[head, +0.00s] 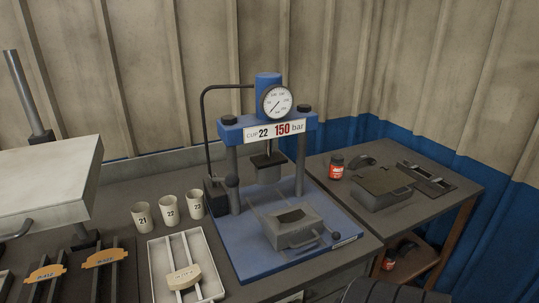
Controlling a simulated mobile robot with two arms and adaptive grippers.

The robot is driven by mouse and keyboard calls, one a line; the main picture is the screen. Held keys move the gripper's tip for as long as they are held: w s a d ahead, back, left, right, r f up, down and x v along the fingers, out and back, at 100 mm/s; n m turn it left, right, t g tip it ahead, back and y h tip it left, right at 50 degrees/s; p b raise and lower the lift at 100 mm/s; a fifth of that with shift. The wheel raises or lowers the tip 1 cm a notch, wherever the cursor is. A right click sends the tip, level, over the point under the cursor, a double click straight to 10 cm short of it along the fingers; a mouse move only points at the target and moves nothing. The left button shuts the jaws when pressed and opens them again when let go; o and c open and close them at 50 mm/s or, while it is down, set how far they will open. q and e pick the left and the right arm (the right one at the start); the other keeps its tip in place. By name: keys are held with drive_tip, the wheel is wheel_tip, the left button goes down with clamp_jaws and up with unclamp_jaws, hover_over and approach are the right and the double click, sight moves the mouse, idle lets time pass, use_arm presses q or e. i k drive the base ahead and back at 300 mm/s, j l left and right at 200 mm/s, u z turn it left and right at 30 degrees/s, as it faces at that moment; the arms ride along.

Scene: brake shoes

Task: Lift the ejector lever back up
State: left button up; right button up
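The blue press (269,131) stands on the bench with a round gauge and a sign reading "CUP 22 150 bar". A grey mould (293,228) with a curved cavity sits on its blue base plate (245,264). A short bar with a black grip (343,240), which looks like the ejector lever, lies low at the plate's front right, beside the mould. I cannot tell for sure which is the ejector lever. Neither of my grippers is in view.
Cups marked 21 (142,217), 22 (170,207) and 23 (195,204) stand left of the press. A white tray (155,262) holds a tan brake pad (184,278). A side table (450,185) holds a red jar (337,168) and a lidded grey box (382,189).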

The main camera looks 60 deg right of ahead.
sight(336, 236)
drive_tip(key=z, duration=2.35)
